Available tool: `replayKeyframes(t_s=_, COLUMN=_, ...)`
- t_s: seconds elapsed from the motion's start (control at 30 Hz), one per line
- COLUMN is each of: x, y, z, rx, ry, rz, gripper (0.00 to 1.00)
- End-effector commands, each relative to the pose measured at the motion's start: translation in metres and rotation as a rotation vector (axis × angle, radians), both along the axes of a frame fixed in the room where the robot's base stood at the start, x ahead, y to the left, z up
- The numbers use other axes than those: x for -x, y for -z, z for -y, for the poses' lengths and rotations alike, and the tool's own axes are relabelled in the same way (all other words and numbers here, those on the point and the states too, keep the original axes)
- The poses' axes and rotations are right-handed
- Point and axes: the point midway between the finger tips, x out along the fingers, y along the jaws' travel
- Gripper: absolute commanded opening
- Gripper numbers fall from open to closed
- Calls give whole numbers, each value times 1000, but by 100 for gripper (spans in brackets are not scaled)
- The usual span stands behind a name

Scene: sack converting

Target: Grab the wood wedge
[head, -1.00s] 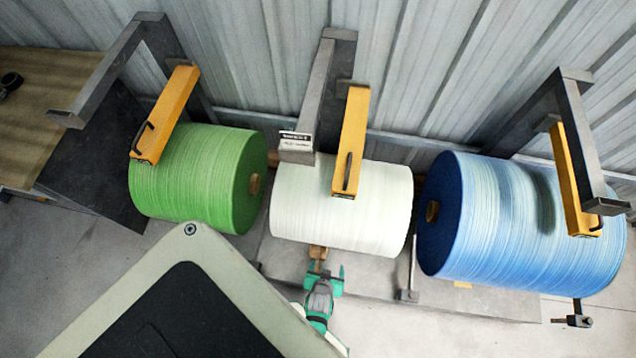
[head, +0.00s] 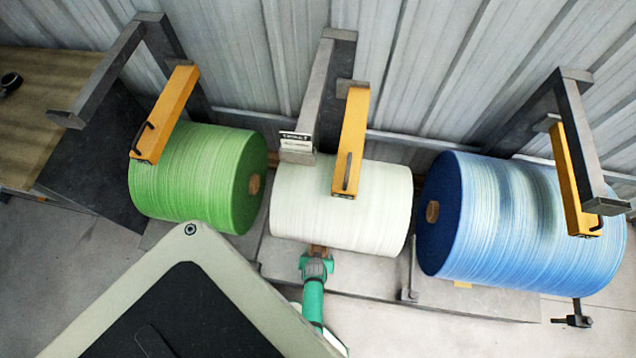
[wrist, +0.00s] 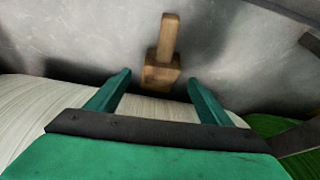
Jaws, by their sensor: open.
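The wood wedge (wrist: 163,70) is a light brown block with a narrow handle, lying on a grey surface in the wrist view. In the head view a small brown part of it (head: 318,250) shows at the lower edge of the white roll (head: 340,208); the rest is hidden. My green gripper (wrist: 158,79) is open, with one finger on each side of the wedge's near end and gaps between. Most of the wedge lies beyond the fingertips. In the head view my gripper (head: 317,258) is just below the white roll.
A green roll (head: 190,180) stands left and a blue roll (head: 520,220) right. Yellow arms (head: 350,135) on grey brackets reach over the rolls. The white roll is very close to my gripper. A grey plinth (head: 350,275) lies under it. Floor is clear at lower right.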

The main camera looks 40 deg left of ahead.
Motion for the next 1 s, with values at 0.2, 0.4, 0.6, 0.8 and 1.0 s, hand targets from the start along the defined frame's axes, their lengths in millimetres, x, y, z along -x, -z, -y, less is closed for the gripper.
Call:
replayKeyframes(t_s=0.2, x=-2, y=7, z=-2, rx=-1, ry=0, rz=1, gripper=73)
replayKeyframes(t_s=0.4, x=-6, y=24, z=-7, rx=0, ry=1, rz=-1, gripper=73)
replayKeyframes(t_s=0.6, x=-10, y=41, z=-10, rx=-1, ry=2, rz=0, gripper=73)
replayKeyframes(t_s=0.8, x=-13, y=50, z=-13, rx=-1, ry=1, rz=1, gripper=73)
replayKeyframes(t_s=1.0, x=-13, y=52, z=-13, rx=-1, ry=0, rz=-1, gripper=73)
